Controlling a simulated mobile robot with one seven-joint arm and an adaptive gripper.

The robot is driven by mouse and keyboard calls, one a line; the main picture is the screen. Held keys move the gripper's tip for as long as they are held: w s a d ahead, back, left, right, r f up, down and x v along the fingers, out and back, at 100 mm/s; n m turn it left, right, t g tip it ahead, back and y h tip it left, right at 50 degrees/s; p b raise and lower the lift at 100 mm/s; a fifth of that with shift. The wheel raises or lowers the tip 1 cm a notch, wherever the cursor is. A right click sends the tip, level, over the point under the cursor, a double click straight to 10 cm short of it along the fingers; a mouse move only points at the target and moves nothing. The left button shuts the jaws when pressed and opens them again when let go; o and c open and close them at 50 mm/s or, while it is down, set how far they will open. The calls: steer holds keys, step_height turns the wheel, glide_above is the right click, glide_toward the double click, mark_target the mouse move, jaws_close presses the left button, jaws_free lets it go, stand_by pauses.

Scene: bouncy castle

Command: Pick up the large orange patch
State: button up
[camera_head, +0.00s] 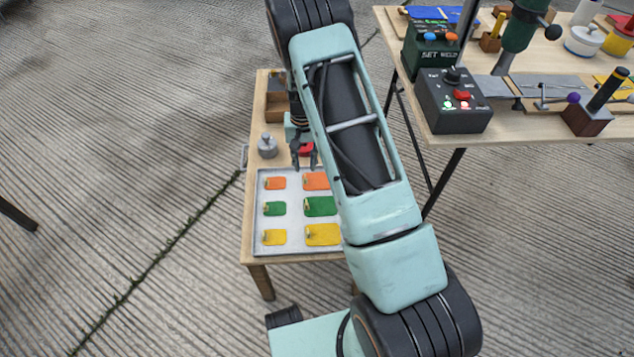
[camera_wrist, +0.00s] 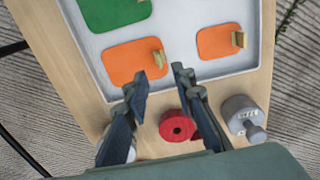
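The large orange patch (camera_head: 315,181) lies flat in the right column of the white tray (camera_head: 292,249), in the row nearest my gripper. In the wrist view the large orange patch (camera_wrist: 132,65) shows a tan tab (camera_wrist: 159,57) standing at its right edge. My gripper (camera_head: 304,166) is above the tray's far edge. In the wrist view my gripper (camera_wrist: 157,82) is open and empty, with its fingertips near the patch's tab. I cannot tell how high the fingertips are above the patch.
A small orange patch (camera_wrist: 217,41) lies beside it, with green and yellow patches in the other rows. A red ring-shaped object (camera_wrist: 177,126) and a grey metal weight (camera_wrist: 243,116) stand by the tray. A second table (camera_head: 540,136) with tools is at right.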

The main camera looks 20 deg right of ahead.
mark_target(318, 178)
steer(key=f, duration=0.1)
steer(key=f+b, duration=0.1)
steer(key=f, duration=0.1)
steer(key=s+f+b, duration=0.1)
steer(key=f, duration=0.1)
steer(key=shift+a+f, duration=0.15)
steer(key=shift+a, duration=0.05)
jaws_close()
